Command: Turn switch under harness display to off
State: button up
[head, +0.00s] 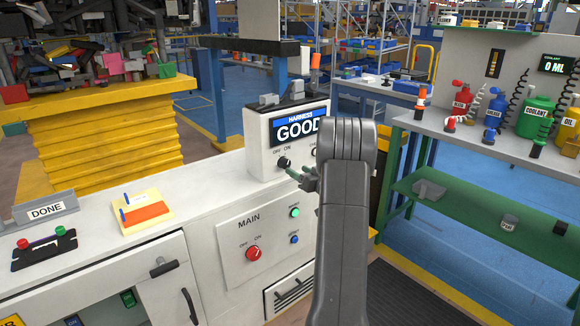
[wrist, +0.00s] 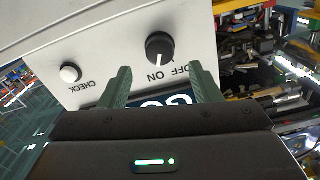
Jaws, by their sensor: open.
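The harness display (head: 297,127) reads GOOD on the front of a white box. Below it is a black switch knob (head: 284,163) under the OFF and ON labels. The black knob also shows in the wrist view (wrist: 160,46), seen upside down, and its white mark appears to point toward ON. My gripper (head: 298,174) is open, with its green fingers (wrist: 160,70) just short of the knob and on either side of its line. The fingers hold nothing. My forearm hides part of the box's right side in the head view.
A white CHECK button (wrist: 70,72) is beside the knob. The MAIN panel below has a red knob (head: 253,253) and small green and blue buttons.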

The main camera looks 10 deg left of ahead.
aim_at(287, 165)
jog(key=x, duration=0.6)
jog(key=shift+c, duration=0.5)
jog(key=c, duration=0.9)
jog(key=shift+f+n+b, duration=0.1)
jog(key=shift+n+b, duration=0.2)
jog(key=shift+b, duration=0.15)
jog(key=n+b, duration=0.3)
jog(key=shift+f+n+b, duration=0.15)
jog(key=shift+n+b, duration=0.15)
jog(key=shift+b, duration=0.05)
jog(key=n+b, duration=0.4)
jog(key=n, duration=0.1)
jog(key=shift+n, duration=0.3)
jog(key=shift+r, duration=0.2)
